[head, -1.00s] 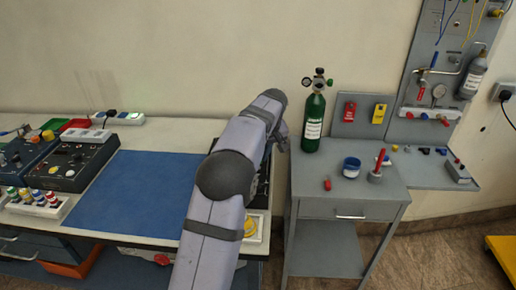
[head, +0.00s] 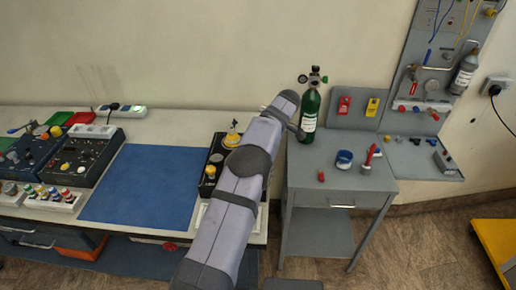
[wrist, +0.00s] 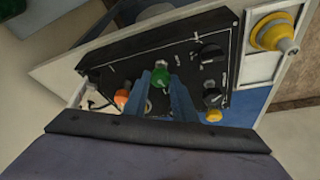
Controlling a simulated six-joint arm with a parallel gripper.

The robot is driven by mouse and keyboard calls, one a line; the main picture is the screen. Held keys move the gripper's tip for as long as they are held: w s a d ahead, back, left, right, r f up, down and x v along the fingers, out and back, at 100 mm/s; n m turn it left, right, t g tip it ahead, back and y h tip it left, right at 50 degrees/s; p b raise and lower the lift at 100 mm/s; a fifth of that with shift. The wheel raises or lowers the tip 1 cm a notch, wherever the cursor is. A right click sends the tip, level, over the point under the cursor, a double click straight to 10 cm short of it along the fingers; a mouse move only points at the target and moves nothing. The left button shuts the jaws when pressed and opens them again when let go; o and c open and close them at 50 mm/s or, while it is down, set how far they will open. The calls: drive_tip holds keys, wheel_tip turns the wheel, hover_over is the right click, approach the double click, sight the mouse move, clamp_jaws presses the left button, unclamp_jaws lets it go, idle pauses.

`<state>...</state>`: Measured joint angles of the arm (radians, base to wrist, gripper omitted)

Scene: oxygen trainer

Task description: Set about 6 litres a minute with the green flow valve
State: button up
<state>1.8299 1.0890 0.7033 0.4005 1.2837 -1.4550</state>
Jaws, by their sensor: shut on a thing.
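In the wrist view, the green flow valve (wrist: 160,77) is a small green knob on a black panel (wrist: 125,62). My gripper (wrist: 161,86) has its two blue fingers closed around this knob. The lower part of the knob is hidden by the fingers. No flow reading is legible. In the head view my arm covers the gripper and the valve; only part of the black panel (head: 217,150) shows beside the arm.
On the panel, an orange knob (wrist: 121,97) lies left of my fingers, and black knobs (wrist: 209,53) and a yellow knob (wrist: 213,116) lie right. A larger yellow knob (wrist: 272,33) stands beyond. A green cylinder (head: 309,115) stands on the grey cabinet; the blue mat (head: 145,185) is clear.

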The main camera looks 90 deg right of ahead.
idle(0.3)
drive_tip(key=o, duration=1)
drive_tip(key=shift+o, duration=0.2)
drive_tip(key=b+v, duration=0.1)
drive_tip(key=v, duration=0.6)
drive_tip(key=shift+r, duration=0.15)
